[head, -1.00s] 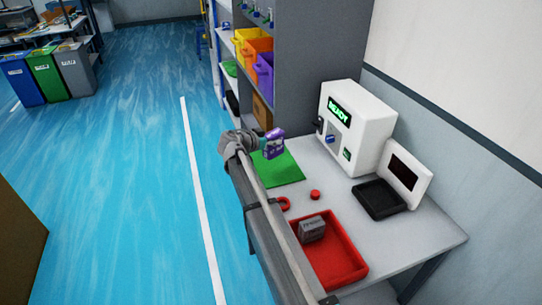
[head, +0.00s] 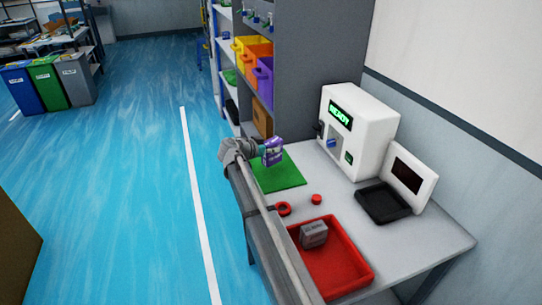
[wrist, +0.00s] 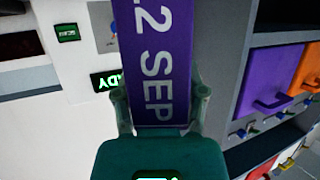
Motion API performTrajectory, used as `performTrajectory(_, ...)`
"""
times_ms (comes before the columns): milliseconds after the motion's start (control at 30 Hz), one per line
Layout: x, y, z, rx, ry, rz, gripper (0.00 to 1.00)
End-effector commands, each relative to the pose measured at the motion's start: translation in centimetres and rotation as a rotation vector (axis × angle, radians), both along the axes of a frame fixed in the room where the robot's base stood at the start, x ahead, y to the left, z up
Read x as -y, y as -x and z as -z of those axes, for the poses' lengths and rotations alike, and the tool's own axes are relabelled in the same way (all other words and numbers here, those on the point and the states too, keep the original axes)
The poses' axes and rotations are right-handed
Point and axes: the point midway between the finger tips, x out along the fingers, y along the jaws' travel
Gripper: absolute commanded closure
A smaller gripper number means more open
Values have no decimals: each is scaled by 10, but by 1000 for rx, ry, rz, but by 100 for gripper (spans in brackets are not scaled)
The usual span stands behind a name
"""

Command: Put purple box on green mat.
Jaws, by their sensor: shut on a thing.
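The purple box (head: 272,151) has white markings and is in my gripper (head: 262,150) in the head view. The wrist view shows the purple box (wrist: 158,60) close up, with "SEP" lettering, between the two fingers of my gripper (wrist: 160,110). My gripper is shut on it. The green mat (head: 284,176) lies on the grey table below and slightly right of the box in the head view. The box appears to be above the mat's far left part; the exact gap cannot be told. The arm hides part of the mat's left edge.
A red tray (head: 345,262) with a grey box (head: 313,234) sits nearer on the table. A red ring (head: 283,209) and a red cap (head: 316,199) lie between. A white machine (head: 358,130) and black tray (head: 384,203) stand right. A shelf (head: 307,75) rises behind.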

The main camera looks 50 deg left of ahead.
Motion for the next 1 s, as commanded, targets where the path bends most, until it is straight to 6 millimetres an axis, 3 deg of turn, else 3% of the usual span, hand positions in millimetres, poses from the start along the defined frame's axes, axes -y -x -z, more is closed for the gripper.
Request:
performTrajectory(500, -6, -4, 37, 1, 0, 0, 100)
performTrajectory(1000, -6, -4, 40, 0, 0, 0, 100)
